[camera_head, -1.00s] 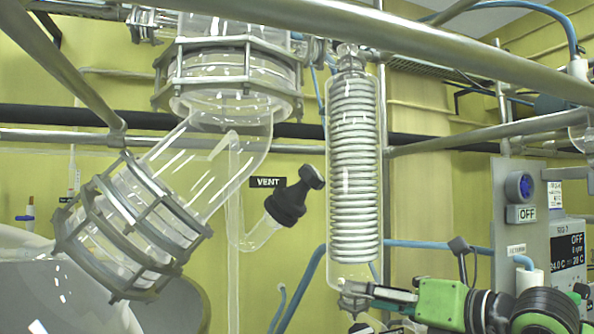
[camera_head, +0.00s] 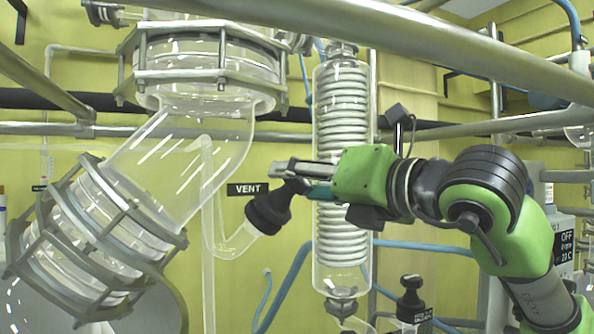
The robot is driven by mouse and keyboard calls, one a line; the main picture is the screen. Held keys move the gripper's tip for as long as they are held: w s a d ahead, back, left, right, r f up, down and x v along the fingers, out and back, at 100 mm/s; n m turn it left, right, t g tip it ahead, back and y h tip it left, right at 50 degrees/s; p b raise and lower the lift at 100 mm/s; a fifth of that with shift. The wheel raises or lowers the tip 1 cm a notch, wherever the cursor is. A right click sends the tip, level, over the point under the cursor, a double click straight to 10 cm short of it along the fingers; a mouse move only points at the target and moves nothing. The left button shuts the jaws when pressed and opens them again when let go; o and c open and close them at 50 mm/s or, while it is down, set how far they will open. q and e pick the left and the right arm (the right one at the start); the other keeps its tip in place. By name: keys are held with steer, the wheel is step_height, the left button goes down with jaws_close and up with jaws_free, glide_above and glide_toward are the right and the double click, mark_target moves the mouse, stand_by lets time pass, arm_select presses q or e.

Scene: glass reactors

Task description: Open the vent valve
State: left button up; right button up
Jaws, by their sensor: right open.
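The vent valve (camera_head: 267,211) is a black knob on the end of a bent glass side tube (camera_head: 232,243), beside a black "VENT" label (camera_head: 247,189). My right gripper (camera_head: 284,172) comes in from the right, green and black with grey fingers. It is open, and its fingertips are at the upper end of the vent valve's knob, covering part of it. I cannot tell whether the fingers touch the knob. My left gripper is out of view.
A glass condenser with a coil (camera_head: 343,120) stands right behind my right gripper. A large flanged glass elbow (camera_head: 190,150) is left of the valve. Metal rails (camera_head: 420,50) cross above. Another black valve knob (camera_head: 410,298) is at lower right.

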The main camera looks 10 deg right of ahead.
steer(key=shift+w+a, duration=0.3)
steer(key=shift+w, duration=0.3)
steer(key=c, duration=1.1)
